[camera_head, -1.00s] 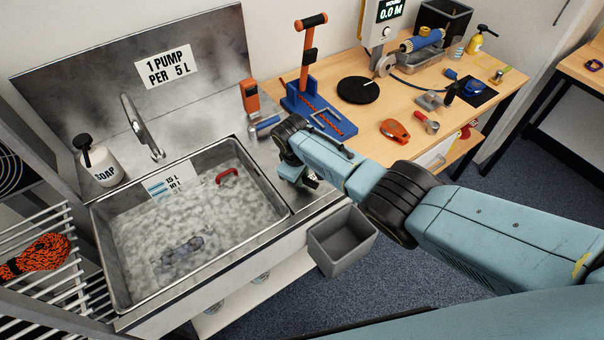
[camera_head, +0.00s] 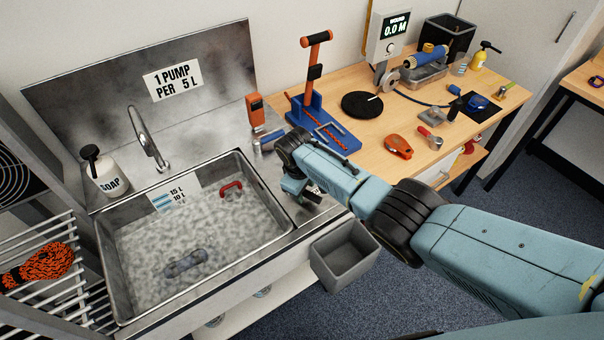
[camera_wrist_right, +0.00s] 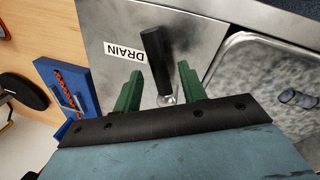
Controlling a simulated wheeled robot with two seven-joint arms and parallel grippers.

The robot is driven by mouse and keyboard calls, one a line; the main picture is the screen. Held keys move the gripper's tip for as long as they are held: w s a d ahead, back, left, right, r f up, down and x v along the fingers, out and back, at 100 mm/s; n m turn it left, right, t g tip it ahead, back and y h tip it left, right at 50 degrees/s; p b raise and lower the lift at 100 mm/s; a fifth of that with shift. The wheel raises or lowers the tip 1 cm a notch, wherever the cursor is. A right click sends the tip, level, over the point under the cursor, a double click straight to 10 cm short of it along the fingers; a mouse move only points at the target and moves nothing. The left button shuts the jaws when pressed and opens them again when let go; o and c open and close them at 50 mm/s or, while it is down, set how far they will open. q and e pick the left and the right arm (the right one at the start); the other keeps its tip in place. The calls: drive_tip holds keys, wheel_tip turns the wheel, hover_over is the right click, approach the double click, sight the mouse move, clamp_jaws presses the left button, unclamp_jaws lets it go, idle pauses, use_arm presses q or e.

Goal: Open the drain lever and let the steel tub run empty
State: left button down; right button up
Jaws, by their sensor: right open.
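The steel tub (camera_head: 112,262) is set in the counter at the left and holds foamy grey-white liquid (camera_head: 215,235). A dark grey-blue object (camera_head: 185,263) and a red handle-like piece (camera_head: 231,188) show in it. In the right wrist view, the black drain lever (camera_wrist_right: 155,48) stands beside a white DRAIN label (camera_wrist_right: 124,50) on the steel counter. My right gripper (camera_wrist_right: 160,70) is open, its green fingers on either side of the lever; contact cannot be told. In the head view my right gripper (camera_head: 298,190) is at the tub's right side. My left gripper is not in view.
A soap bottle (camera_head: 104,172) and a tap (camera_head: 149,140) stand behind the tub. A grey bin (camera_head: 345,255) hangs at the counter's front right. A blue rope stand (camera_head: 325,125) is just beyond my right wrist. Orange rope (camera_head: 40,264) lies on a rack at the left.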

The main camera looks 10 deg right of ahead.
wheel_tip(320, 180, up, 12)
drive_tip(key=s+a+p, duration=0.1)
drive_tip(key=p, duration=0.1)
drive_tip(key=shift+s+a+r+p, duration=0.15)
drive_tip(key=shift+s+a+p, duration=0.15)
drive_tip(key=shift+s+p, duration=0.1)
